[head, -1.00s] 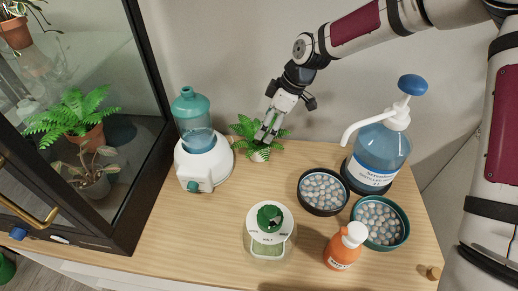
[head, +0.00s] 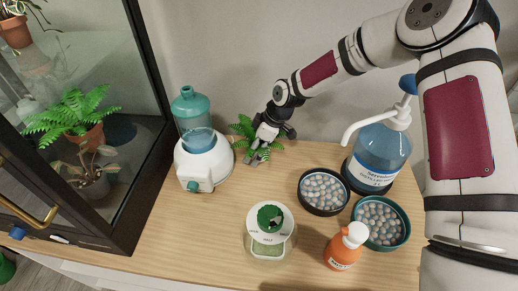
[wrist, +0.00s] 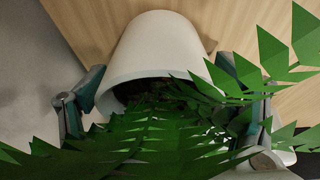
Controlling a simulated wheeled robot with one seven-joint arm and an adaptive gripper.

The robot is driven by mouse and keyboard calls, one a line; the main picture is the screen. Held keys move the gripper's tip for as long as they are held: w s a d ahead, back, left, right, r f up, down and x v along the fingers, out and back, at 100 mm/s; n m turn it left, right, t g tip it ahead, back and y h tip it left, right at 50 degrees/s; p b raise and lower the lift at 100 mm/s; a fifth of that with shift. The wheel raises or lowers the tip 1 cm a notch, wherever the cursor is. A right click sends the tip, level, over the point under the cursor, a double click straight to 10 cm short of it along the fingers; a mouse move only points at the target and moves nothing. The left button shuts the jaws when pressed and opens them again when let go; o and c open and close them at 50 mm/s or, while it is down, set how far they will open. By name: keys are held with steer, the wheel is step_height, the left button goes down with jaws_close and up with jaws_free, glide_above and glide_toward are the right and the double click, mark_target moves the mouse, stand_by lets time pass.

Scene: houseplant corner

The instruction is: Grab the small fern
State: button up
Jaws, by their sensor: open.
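The small fern (head: 244,128) stands at the back of the wooden cabinet top, against the wall, beside the humidifier. My gripper (head: 255,150) is low over it and hides most of its pot in the head view. In the wrist view the fern's white pot (wrist: 158,55) fills the upper middle, between the open fingers of my gripper (wrist: 165,105). One finger is left of the pot and one is right. Green fronds (wrist: 150,140) cover the lower part and partly hide the fingers. I cannot tell whether the fingers touch the pot.
A white and teal humidifier (head: 205,166) stands close left of the fern. Right are a blue pump bottle (head: 378,155) and two bowls of pebbles (head: 323,207) (head: 395,222). A green-lidded jar (head: 268,246) and an orange bottle (head: 343,251) stand in front. A glass case (head: 150,110) is far left.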

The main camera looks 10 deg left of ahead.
steer(key=shift+f, duration=0.1)
steer(key=c, duration=1.4)
steer(key=shift+c, duration=0.2)
